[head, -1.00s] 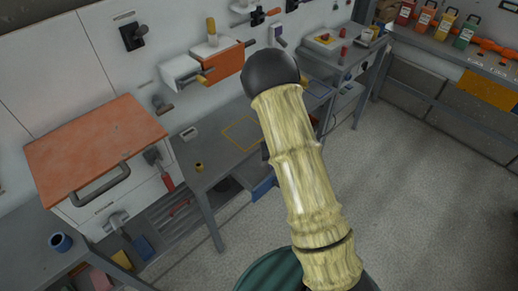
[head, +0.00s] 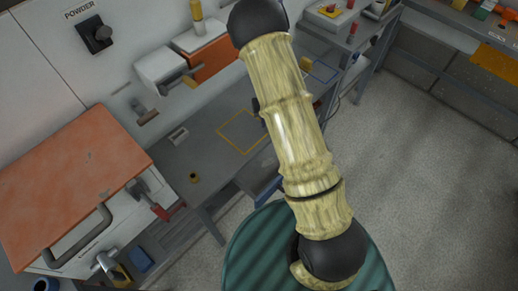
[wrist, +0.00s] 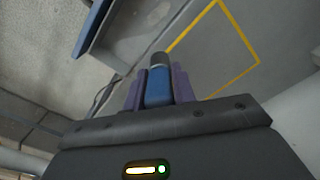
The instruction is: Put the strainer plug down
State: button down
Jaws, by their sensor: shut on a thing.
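My gripper (wrist: 158,88) shows in the wrist view with its two purple fingers on either side of a blue piece with a dark grey end, which I take to be the strainer plug (wrist: 159,95). It is shut on the plug. A yellow outlined square on the grey bench (wrist: 238,29) lies ahead and to the right of the plug in that view. The square also shows in the head view (head: 219,132), left of my arm. In the head view my arm hides the gripper and plug. I cannot tell how high the plug is above the bench.
An orange-topped cabinet (head: 75,180) is at left. A blue bin (wrist: 92,27) is by the bench edge. The square looks empty.

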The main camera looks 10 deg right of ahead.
dwell(0.4)
jog(key=shift+a+m+b, duration=0.1)
jog(key=shift+m+b, duration=0.75)
jog(key=shift+m, duration=0.25)
jog(key=m+b, duration=0.1)
jog(key=m, duration=0.2)
jog(key=shift+s+b, duration=0.2)
jog(key=shift+b, duration=0.15)
jog(key=m+b, duration=0.1)
jog(key=m, duration=0.1)
jog(key=m+b, duration=0.1)
jog(key=m, duration=0.1)
jog(key=shift+s+a+r, duration=0.2)
jog(key=shift+s+d+r+m+b, duration=0.15)
jog(key=shift+s+m+b, duration=0.5)
jog(key=shift+m+b, duration=1.8)
jog(key=shift+s+d+r+m+b, duration=0.2)
jog(key=shift+s+m+b, duration=0.5)
jog(key=shift+m, duration=3.4)
jog(key=shift+s+a+r+m+b, duration=0.1)
jog(key=shift+s+r+m+b, duration=0.3)
jog(key=shift+m+b, duration=2.05)
jog(key=shift+s+f+m+p, duration=0.15)
jog(key=shift+f+m+p, duration=0.05)
jog(key=shift+m+p, duration=0.6)
